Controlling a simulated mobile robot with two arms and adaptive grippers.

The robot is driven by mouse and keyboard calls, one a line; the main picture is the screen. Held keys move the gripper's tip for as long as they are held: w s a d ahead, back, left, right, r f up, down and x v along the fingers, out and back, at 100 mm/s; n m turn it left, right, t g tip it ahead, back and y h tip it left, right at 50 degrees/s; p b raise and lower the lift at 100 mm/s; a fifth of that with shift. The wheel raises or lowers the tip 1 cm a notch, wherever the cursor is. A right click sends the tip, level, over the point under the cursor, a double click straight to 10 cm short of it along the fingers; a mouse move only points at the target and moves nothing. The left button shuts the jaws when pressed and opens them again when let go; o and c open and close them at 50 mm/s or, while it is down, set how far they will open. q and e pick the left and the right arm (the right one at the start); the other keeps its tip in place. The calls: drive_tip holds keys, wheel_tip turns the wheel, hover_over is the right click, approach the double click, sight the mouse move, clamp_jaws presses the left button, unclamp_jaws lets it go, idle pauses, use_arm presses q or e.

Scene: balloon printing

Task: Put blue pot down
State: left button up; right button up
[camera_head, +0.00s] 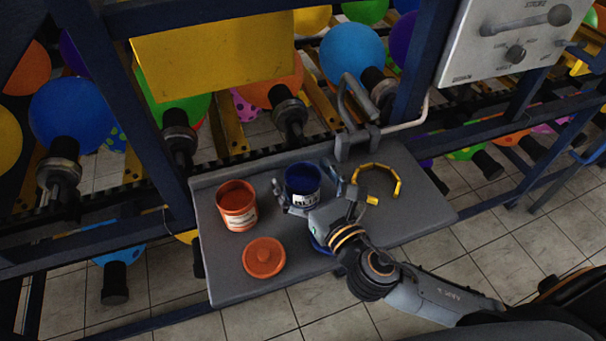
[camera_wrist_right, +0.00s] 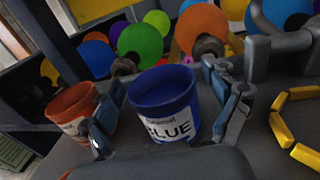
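The blue pot (camera_head: 303,180) is upright over the grey shelf (camera_head: 230,285), right of the orange-red pot (camera_head: 238,207). Its base is hidden in the head view, so I cannot tell for sure that it touches the shelf. My right gripper (camera_head: 310,194) is around it, one finger on each side. In the right wrist view, the blue pot (camera_wrist_right: 165,105) is between the spread fingers of my right gripper (camera_wrist_right: 165,112), with a visible gap on the right side. The fingers look open. My left gripper is not in view.
An orange-red lid (camera_head: 263,257) lies at the shelf's front left. A blue lid (camera_head: 320,245) is partly hidden under my right gripper. A yellow segmented ring (camera_head: 377,183) lies to the right. A grey clamp-like fixture (camera_head: 357,120) stands at the back edge.

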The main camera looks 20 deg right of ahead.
sight(312, 191)
drive_tip(key=shift+r, duration=0.2)
drive_tip(key=shift+s+f, duration=0.2)
drive_tip(key=shift+s, duration=0.1)
drive_tip(key=s+b, duration=0.1)
drive_tip(key=s, duration=0.1)
drive_tip(key=s+d, duration=0.1)
drive_tip(key=s, duration=0.1)
drive_tip(key=shift+s+f+b, duration=0.15)
drive_tip(key=shift+s+b, duration=0.1)
drive_tip(key=shift+b, duration=0.15)
drive_tip(key=s, duration=0.2)
drive_tip(key=s+d+p, duration=0.1)
drive_tip(key=s, duration=0.3)
drive_tip(key=shift+s+d+r, duration=0.15)
drive_tip(key=shift+s+r, duration=0.15)
drive_tip(key=shift+s, duration=0.05)
